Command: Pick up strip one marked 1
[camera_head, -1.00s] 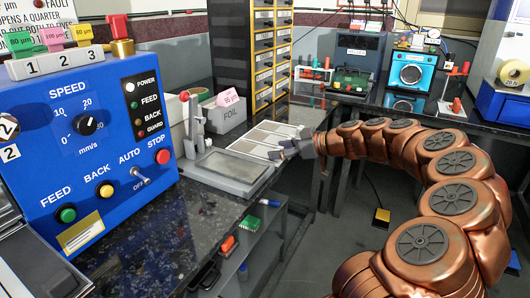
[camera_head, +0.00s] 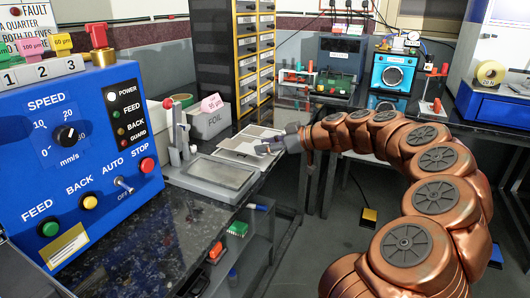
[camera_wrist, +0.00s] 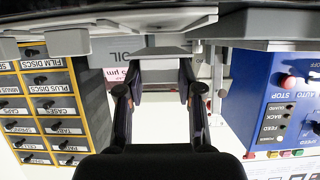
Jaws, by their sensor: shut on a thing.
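My gripper (camera_head: 264,148) is at the right edge of a white tray (camera_head: 228,155) with flat grey panels, on the black bench. In the wrist view my gripper (camera_wrist: 159,78) has its two dark fingers set apart, with a pale grey flat piece (camera_wrist: 160,64) between their tips. I cannot read a mark on this piece, so I cannot tell if it is strip one. The head view does not show clearly whether it is clear of the tray. The blue machine (camera_head: 75,145) at left has a plate marked 1, 2, 3 with coloured thickness tags on top.
A shallow grey tray (camera_head: 222,176) and a small lever press (camera_head: 178,140) stand left of my gripper. A grey FOIL bin (camera_head: 209,122) with a pink tag stands behind. A drawer cabinet (camera_head: 246,60) rises at the back. The bench edge runs just right of the white tray.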

